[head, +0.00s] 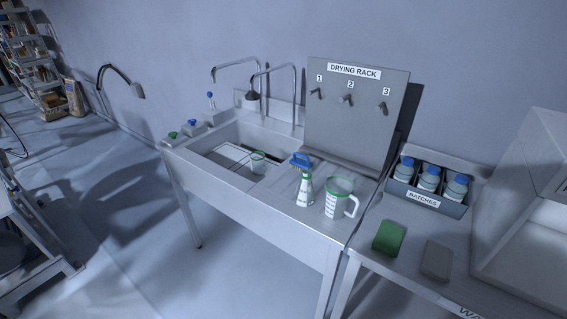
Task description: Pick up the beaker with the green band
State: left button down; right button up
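A small clear beaker (258,165) with a green band at its rim stands in the sink basin, left of the drainboard. A larger clear jug (338,202) with a green rim, a handle and dark markings stands upright on the drainboard at the right end of the sink. Neither of my grippers is in view.
The drying rack (355,120) has three numbered, empty pegs above the drainboard. Two curved taps (296,95) rise behind the basin. On the right bench are a batches box (424,198) of blue-capped bottles, a green sponge (389,237) and a grey-brown block (436,260). Open floor lies left.

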aim_at(257, 158)
jog(key=i+j+z, duration=0.25)
jog(key=j, duration=0.15)
jog(key=j+z, duration=0.25)
jog(key=j, duration=0.2)
jog(key=i+j+z, duration=0.1)
jog(key=j+z, duration=0.15)
jog(key=j, duration=0.2)
jog(key=j+z, duration=0.2)
jog(key=j, duration=0.3)
jog(key=j+z, duration=0.25)
jog(key=j, duration=3.75)
